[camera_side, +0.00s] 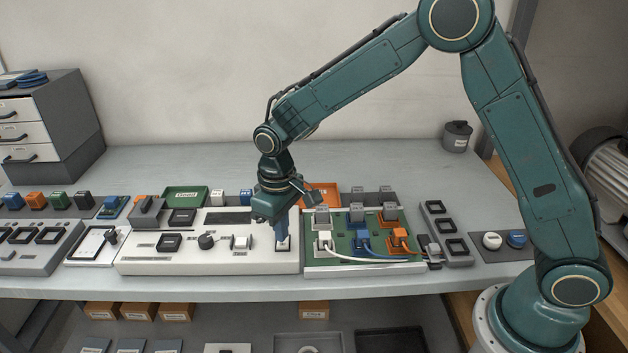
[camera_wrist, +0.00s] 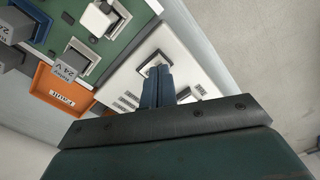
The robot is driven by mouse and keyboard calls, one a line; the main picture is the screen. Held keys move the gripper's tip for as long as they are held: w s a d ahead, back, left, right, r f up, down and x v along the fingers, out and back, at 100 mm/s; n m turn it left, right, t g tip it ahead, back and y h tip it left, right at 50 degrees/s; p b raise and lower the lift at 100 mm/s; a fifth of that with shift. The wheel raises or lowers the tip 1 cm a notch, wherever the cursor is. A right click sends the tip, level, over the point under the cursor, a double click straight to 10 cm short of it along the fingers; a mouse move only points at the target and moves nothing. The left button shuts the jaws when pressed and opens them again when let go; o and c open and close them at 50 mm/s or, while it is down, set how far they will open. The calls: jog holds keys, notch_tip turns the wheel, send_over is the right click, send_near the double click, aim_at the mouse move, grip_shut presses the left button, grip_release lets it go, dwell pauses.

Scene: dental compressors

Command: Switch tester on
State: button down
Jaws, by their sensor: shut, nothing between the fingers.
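The tester appears to be the white panel box (camera_side: 205,262) in the middle of the bench, with a black square piece, a black knob and a white-capped piece on its top. My gripper (camera_side: 282,240) points down over the panel's right end, its blue fingers together and empty. The fingertips are at a small switch in a dark square frame (camera_side: 283,246). In the wrist view the closed fingers (camera_wrist: 158,80) reach to the switch frame (camera_wrist: 154,62) on the white panel and partly cover it. I cannot tell whether they touch it or which way the switch sits.
A green board (camera_side: 362,240) with plugged modules and cables stands just right of the panel. An orange tray (camera_wrist: 60,90) labelled Fault and a green tray (camera_side: 186,197) lie behind. A grey socket strip (camera_side: 445,235) stands further right.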

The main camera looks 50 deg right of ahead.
aim_at(285, 244)
jog(key=shift+f, duration=1)
dwell(0.9)
jog(key=shift+r, duration=0.1)
jog(key=shift+r, duration=3.45)
jog(key=s+d+r+m+t, duration=0.1)
jog(key=s+d+r, duration=0.3)
jog(key=s+r, duration=0.25)
jog(key=s+d+r+t, duration=0.2)
jog(key=s+d+r, duration=0.25)
jog(key=r, duration=0.25)
jog(key=s+d+m+t, duration=0.1)
jog(key=s+d, duration=0.1)
jog(key=s, duration=0.6)
jog(key=s+d+m+t, duration=0.1)
jog(key=s+d, duration=0.1)
jog(key=s, duration=0.6)
jog(key=shift+d+r+t, duration=0.25)
jog(key=shift+r+t, duration=0.05)
jog(key=shift+r, duration=0.05)
